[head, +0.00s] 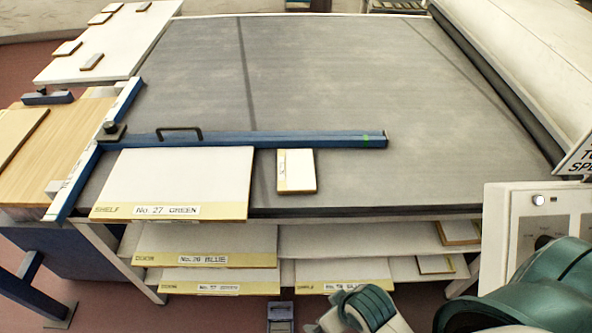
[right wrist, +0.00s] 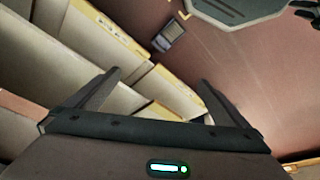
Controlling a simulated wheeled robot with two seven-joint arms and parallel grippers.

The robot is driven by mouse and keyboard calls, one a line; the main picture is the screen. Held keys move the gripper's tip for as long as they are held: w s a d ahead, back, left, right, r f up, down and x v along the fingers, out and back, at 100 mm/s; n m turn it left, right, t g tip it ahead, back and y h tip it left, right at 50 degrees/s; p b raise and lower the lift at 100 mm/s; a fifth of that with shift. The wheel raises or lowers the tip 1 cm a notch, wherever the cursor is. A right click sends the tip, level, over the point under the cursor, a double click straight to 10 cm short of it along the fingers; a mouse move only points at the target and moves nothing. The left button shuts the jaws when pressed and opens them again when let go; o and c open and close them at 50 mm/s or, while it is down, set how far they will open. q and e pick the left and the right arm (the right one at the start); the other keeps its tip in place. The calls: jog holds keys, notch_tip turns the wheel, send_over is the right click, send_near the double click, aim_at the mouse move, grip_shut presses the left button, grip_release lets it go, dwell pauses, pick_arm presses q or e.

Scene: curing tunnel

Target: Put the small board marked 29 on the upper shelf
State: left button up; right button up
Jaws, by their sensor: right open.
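A small white board (head: 296,168) lies flat on the grey belt, just in front of the blue bar; its side label is too small to read. The upper shelf (head: 330,239) runs under the belt's front edge, with a large board labelled No. 28 BLUE (head: 205,245) at its left and a smaller board (head: 458,232) at its right end. My right gripper (right wrist: 160,80) is open and empty in the right wrist view, with shelf boards beyond its fingers. Teal and white parts of my arm show low in the head view. My left gripper is not in view.
A large board, No. 27 GREEN (head: 180,175), lies left of the small board and overhangs the front edge. The blue bar (head: 270,139) crosses behind both. More boards fill the lower shelf (head: 288,275). A control box (head: 540,215) stands at right. The upper shelf's middle looks clear.

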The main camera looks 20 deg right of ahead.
jog(key=s+d+f+g, duration=0.1)
jog(key=s+f, duration=0.2)
jog(key=f, duration=1.1)
jog(key=s+d+f+g, duration=0.1)
jog(key=s+f, duration=0.2)
jog(key=f, duration=1.1)
jog(key=s+d+f+b, duration=0.1)
jog(key=s+d+f, duration=0.2)
jog(key=s+f, duration=1.2)
jog(key=shift+s+d+g+h, duration=0.15)
jog(key=shift+s+g+h, duration=0.25)
jog(key=shift+s, duration=0.4)
